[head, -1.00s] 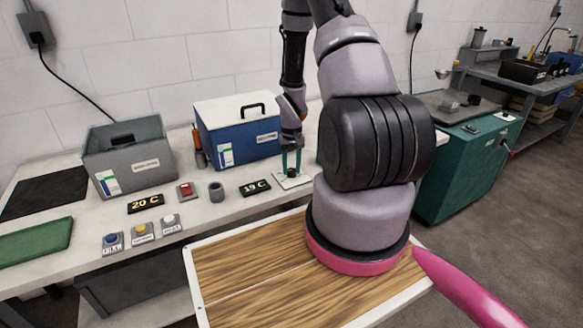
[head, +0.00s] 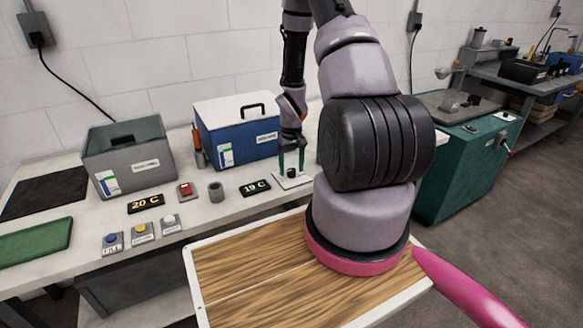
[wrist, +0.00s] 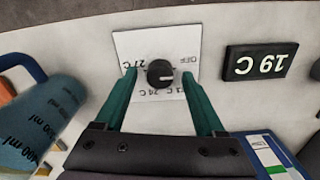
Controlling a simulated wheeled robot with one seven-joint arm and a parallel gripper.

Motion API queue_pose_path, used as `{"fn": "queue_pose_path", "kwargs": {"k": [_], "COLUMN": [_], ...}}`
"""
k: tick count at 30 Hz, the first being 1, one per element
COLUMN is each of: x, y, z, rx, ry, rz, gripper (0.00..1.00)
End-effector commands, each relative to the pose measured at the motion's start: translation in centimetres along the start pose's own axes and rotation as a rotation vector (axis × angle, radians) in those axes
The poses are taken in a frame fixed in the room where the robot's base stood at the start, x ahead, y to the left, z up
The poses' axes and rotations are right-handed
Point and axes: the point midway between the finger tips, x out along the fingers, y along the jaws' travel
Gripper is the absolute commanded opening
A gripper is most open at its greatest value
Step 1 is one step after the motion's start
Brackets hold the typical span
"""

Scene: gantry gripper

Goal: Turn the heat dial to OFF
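The heat dial (wrist: 160,73) is a round black knob on a white plate (wrist: 135,45) with upside-down labels in the wrist view. OFF is printed at its upper right, 27 C at upper left, and 24 C below. In the head view the dial (head: 292,172) sits on the bench beneath my gripper. My gripper (wrist: 160,76) is open, its teal fingers on either side of the dial with gaps; it also shows in the head view (head: 291,170).
A blue machine box (head: 238,135) stands behind. A blue beaker (wrist: 45,125) shows in the wrist view.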

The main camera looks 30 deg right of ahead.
Motion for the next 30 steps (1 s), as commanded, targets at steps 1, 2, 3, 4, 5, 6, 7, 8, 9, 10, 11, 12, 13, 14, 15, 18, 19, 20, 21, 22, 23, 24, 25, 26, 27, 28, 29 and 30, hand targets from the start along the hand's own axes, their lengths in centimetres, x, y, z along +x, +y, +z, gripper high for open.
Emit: {"fn": "queue_pose_path", "kwargs": {"k": [1,2,3,4,5,6,7,8,9,10,11,12,13,14,15,18,19,20,21,22,23,24,25,26,27,28,29,30], "x": [0.0,0.0,0.0,0.0,0.0,-0.1,-0.3,-0.6,-1.0,-1.4,-1.9,-2.6,-3.2,-3.9,-4.8,-6.8,-7.4,-7.9,-8.5,-9.0,-9.4,-9.8,-10.1,-10.3,-10.5,-10.6,-10.7,-10.8], "y": [0.0,0.0,0.0,0.0,0.0,0.0,0.0,0.0,0.0,0.0,0.0,0.0,0.0,0.0,0.0,0.0,0.0,0.0,0.0,0.0,0.0,0.0,0.0,0.0,0.0,0.0,0.0,0.0], "z": [0.0,0.0,0.0,0.0,0.0,0.0,0.0,0.0,-0.1,-0.1,-0.1,-0.1,-0.1,-0.1,-0.1,-0.1,-0.1,-0.1,-0.1,-0.1,-0.1,-0.1,-0.1,-0.1,0.0,0.0,0.0,0.0], "rx": [0.000,0.000,0.000,0.000,0.001,0.001,0.001,0.001,0.001,0.001,0.000,0.000,0.000,0.001,0.001,0.001,0.002,0.001,0.001,0.001,0.001,0.001,0.001,0.000,0.000,0.000,0.000,0.000], "ry": [0.000,-0.001,-0.001,-0.001,-0.001,0.000,0.000,0.001,0.002,0.002,0.003,0.003,0.004,0.004,0.004,0.005,0.004,0.005,0.003,0.004,0.003,0.002,0.002,0.002,0.001,0.000,0.000,-0.001], "rz": [0.000,0.000,0.000,0.000,0.000,0.000,0.000,0.000,0.000,0.000,0.000,0.000,0.000,0.000,0.000,0.000,0.000,0.000,0.000,0.000,0.000,0.000,0.000,0.000,0.000,0.000,0.000,0.000], "gripper": [0.72,0.72,0.72,0.72,0.72,0.72,0.72,0.72,0.72,0.72,0.72,0.72,0.72,0.72,0.72,0.72,0.72,0.72,0.72,0.72,0.72,0.72,0.72,0.72,0.72,0.72,0.72,0.72]}}
